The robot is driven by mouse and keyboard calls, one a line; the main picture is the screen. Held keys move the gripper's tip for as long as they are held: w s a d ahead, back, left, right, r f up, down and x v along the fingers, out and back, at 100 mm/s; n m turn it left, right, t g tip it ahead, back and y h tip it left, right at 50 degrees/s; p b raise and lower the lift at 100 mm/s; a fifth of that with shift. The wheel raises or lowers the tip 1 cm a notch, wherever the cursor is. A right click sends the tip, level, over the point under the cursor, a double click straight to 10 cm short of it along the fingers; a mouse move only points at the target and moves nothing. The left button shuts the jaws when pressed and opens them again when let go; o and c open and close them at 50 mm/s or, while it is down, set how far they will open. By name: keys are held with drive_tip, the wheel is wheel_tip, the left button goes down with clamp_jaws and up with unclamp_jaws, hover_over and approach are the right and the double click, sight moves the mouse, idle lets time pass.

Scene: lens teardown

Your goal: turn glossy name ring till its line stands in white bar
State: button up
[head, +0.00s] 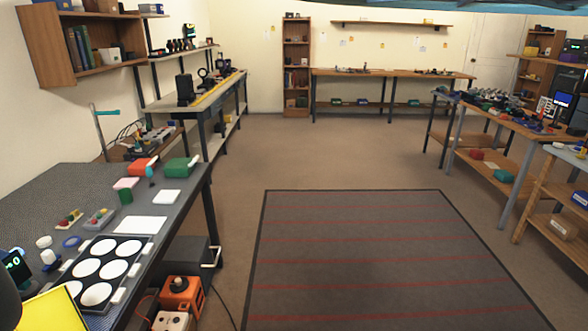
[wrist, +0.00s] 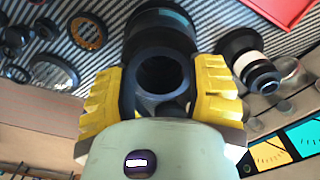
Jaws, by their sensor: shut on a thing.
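In the wrist view a black lens barrel (wrist: 165,22) lies between my yellow fingers, its near end facing me. A dark ring with a slight sheen, which seems to be the name ring (wrist: 162,104), surrounds the round opening at that end. My gripper (wrist: 160,85) is shut on this ring, one finger on each side. I cannot make out the line on the ring or the white bar; the fingers and the viewing angle hide much of the rim. In the head view I cannot make out the lens or my gripper.
In the wrist view, several loose rings (wrist: 52,74) lie left on a striped mat (wrist: 108,25). A black and white lens part (wrist: 250,62) stands right, near a red sheet (wrist: 285,8). In the head view, a white-circled tray (head: 128,238) lies on the left bench; the floor mat (head: 380,250) is clear.

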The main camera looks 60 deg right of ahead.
drive_tip(key=m, duration=0.2)
drive_tip(key=shift+f+m, duration=0.1)
drive_tip(key=shift+m, duration=0.3)
drive_tip(key=o, duration=1.3)
drive_tip(key=shift+r, duration=0.2)
